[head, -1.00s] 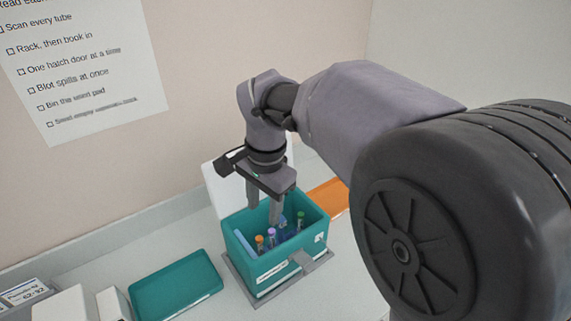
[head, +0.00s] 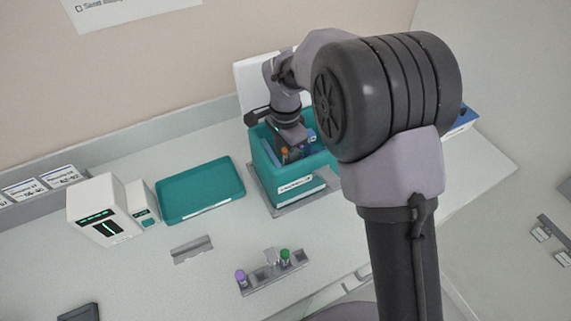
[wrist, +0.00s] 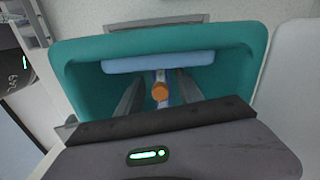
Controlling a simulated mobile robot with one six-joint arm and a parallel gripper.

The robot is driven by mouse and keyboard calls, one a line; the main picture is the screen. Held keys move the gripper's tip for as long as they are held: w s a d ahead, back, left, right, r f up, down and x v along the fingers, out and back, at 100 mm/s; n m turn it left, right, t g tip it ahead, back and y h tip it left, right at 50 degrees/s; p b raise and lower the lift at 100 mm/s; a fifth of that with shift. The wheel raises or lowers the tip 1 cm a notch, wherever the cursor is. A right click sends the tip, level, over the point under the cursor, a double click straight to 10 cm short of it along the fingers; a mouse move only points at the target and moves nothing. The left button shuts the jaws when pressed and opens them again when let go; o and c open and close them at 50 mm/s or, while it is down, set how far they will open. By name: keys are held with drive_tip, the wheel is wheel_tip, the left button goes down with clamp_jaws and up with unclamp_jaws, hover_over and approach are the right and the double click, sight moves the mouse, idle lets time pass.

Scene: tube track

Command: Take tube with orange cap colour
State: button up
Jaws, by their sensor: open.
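The orange-capped tube (head: 284,152) stands inside the teal box (head: 302,188), partly hidden by my gripper. In the wrist view its orange cap (wrist: 160,92) lies between the two fingers of my gripper (wrist: 158,84), with a gap on each side. My gripper (head: 290,153) is open and reaches down into the box. The wrist view also shows the teal box rim (wrist: 70,58) and a pale blue bar (wrist: 150,63) beyond the cap. Other tubes in the box are hidden in the current views.
A grey rack (head: 266,278) in front holds a purple-capped tube (head: 240,275) and a green-capped tube (head: 285,255). A teal tray (head: 200,190) and a white device (head: 100,210) stand left of the box.

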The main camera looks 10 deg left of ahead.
wheel_tip(320, 180, down, 2)
drive_tip(key=shift+w+f, duration=0.1)
drive_tip(key=shift+c, duration=1.3)
clamp_jaws()
drive_tip(key=shift+r, duration=0.2)
wheel_tip(320, 180, up, 10)
drive_tip(key=p, duration=0.3)
